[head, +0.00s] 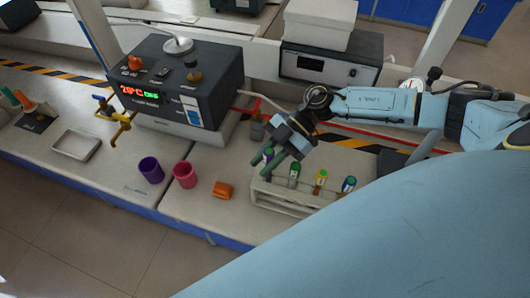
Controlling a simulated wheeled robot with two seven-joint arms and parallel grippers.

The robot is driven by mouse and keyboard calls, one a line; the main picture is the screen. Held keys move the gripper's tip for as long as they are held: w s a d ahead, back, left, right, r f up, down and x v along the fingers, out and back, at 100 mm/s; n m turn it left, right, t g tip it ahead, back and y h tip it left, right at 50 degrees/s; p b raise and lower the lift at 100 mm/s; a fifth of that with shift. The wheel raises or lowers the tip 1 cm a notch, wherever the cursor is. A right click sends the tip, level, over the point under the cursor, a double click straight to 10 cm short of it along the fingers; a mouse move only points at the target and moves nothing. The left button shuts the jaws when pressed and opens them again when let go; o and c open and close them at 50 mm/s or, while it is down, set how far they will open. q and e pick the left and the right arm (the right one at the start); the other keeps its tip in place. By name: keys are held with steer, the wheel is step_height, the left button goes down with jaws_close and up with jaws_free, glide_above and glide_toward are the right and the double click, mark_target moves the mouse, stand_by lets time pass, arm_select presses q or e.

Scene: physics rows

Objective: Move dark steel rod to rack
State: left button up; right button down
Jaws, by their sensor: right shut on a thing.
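The white rack (283,203) stands on the bench right of centre and holds several tubes with coloured caps. My right gripper (268,163) is over the rack's left end, angled down to the left. It is shut on a dark, slim piece that I take to be the dark steel rod; the fingers are dark too, so its outline is hard to separate. I cannot tell whether the rod touches the rack. My left gripper is not in view.
A purple cup (151,170), a pink cup (185,175) and an orange block (222,190) lie left of the rack. A dark heater box (175,85) with a lit display stands behind them. A shallow tray (76,145) is farther left. My large blue arm link covers the lower right.

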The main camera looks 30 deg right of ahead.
stand_by(0.3)
steer(key=shift+f, duration=0.2)
steer(key=c, duration=0.7)
jaws_free()
steer(key=shift+f, duration=0.1)
step_height(320, 180, up, 7)
steer(key=p, duration=0.7)
steer(key=shift+p, duration=0.3)
steer(key=shift+s, duration=0.1)
